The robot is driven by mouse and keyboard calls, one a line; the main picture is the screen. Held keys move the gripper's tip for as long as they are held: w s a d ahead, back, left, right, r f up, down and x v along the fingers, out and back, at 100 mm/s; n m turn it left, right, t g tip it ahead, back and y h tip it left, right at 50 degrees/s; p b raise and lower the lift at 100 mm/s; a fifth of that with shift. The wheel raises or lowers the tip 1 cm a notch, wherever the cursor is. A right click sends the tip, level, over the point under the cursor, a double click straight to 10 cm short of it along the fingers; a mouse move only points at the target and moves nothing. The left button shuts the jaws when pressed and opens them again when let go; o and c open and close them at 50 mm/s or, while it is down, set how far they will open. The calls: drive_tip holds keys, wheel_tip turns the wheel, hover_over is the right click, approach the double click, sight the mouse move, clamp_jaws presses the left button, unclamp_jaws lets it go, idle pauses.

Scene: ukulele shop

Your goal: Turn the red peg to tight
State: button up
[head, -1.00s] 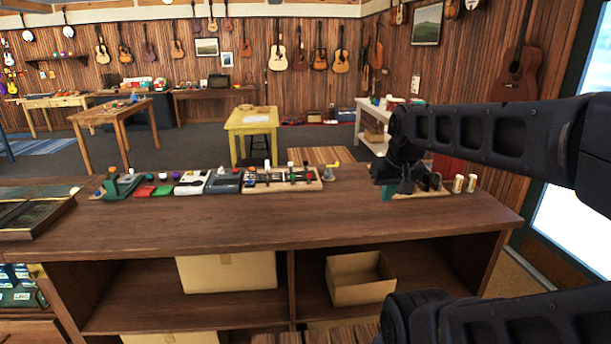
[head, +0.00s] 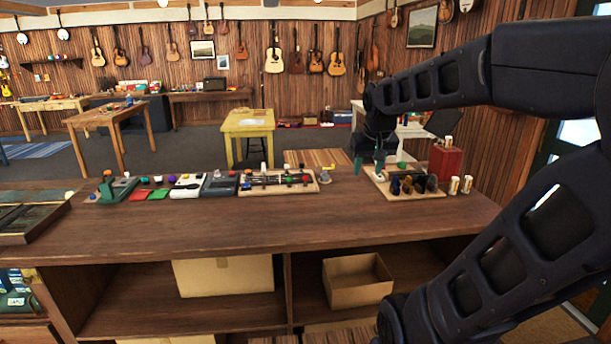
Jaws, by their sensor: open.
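A light wooden board (head: 262,190) lies on the counter with dark fittings and several small coloured pegs. A small red peg (head: 305,180) shows near its right end; its exact turn is too small to read. My gripper (head: 369,161) is open, with teal fingertips pointing down. It is to the right of the peg board, above the left edge of another wooden board. Nothing shows between its fingers.
The right board (head: 425,192) holds several dark upright pieces, with a red box (head: 446,163) behind and small orange-and-white bottles (head: 461,185) beside it. Grey and white devices (head: 188,185) stand left of the peg board. The counter front (head: 250,225) is clear.

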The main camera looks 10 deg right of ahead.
drive_tip(key=w+a, duration=0.2)
drive_tip(key=w, duration=1.1)
hover_over(305, 179)
drive_tip(key=s, duration=0.4)
wheel_tip(305, 179, down, 14)
drive_tip(key=r, duration=0.1)
drive_tip(key=x, duration=1)
drive_tip(key=shift+f, duration=0.3)
drive_tip(key=c, duration=1)
